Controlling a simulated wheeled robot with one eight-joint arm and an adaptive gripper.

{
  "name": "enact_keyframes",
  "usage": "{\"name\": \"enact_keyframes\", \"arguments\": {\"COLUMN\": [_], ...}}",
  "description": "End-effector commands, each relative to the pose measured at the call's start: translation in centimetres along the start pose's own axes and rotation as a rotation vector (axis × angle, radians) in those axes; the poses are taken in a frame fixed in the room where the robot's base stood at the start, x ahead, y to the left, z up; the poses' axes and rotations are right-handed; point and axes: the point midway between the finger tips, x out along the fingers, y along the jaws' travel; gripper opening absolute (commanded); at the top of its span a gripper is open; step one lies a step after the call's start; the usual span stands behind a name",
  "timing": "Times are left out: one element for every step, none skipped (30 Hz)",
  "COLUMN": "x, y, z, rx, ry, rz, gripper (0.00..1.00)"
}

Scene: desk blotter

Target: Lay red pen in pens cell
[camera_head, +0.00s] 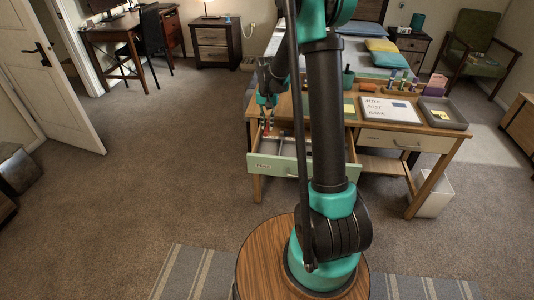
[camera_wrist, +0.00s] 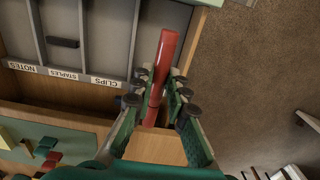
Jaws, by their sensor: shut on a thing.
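My gripper (camera_wrist: 160,88) is shut on the red pen (camera_wrist: 166,50), which sticks out beyond the fingertips in the wrist view. In the head view the pen (camera_head: 267,128) hangs below my gripper (camera_head: 266,102), above the open drawer (camera_head: 285,168). The drawer's grey organizer (camera_wrist: 108,35) has cells labelled NOTES, STAPLES and CLIPS in the wrist view. The pen overlaps the unlabelled-looking cell right of CLIPS, near the drawer's side wall. Any label there is hidden by my gripper and the pen. I cannot tell the pen's height above the cell floor.
A small black object (camera_wrist: 63,42) lies in the STAPLES cell. The desk top (camera_head: 365,132) bears a whiteboard (camera_head: 390,109), a grey tray (camera_head: 443,113) and several small items. My arm hides part of the drawer. Carpet is clear left of the desk.

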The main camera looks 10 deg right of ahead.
Motion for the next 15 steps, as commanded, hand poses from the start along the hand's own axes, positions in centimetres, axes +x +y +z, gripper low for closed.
{"name": "enact_keyframes", "arguments": {"x": [1.3, 2.1, 3.0, 3.8, 4.5, 5.5, 6.2, 6.9, 7.8, 8.4, 9.0, 9.6, 10.1, 10.4, 10.7], "y": [0.0, 0.0, 0.0, 0.0, 0.0, 0.0, 0.0, 0.0, 0.0, 0.0, 0.0, 0.0, 0.0, 0.0, 0.0], "z": [0.0, -0.1, 0.0, -0.1, 0.0, -0.1, 0.0, -0.1, 0.0, -0.1, 0.0, 0.0, 0.0, 0.0, 0.0], "rx": [0.0, 0.0, 0.0, 0.0, 0.0, 0.0, 0.0, 0.0, 0.0, 0.001, 0.001, 0.001, 0.001, 0.001, 0.001], "ry": [0.0, 0.0, 0.0, 0.0, 0.0, 0.0, 0.0, 0.0, 0.0, 0.0, 0.0, 0.0, 0.0, 0.0, 0.0], "rz": [0.0, 0.0, 0.0, 0.0, 0.0, 0.0, 0.0, 0.0, 0.0, 0.0, 0.0, 0.0, 0.0, 0.0, 0.0], "gripper": [0.0, 0.0, 0.0, 0.0, 0.0, 0.0, 0.0, 0.0, 0.0, 0.0, 0.0, 0.0, 0.0, 0.0, 0.0]}}
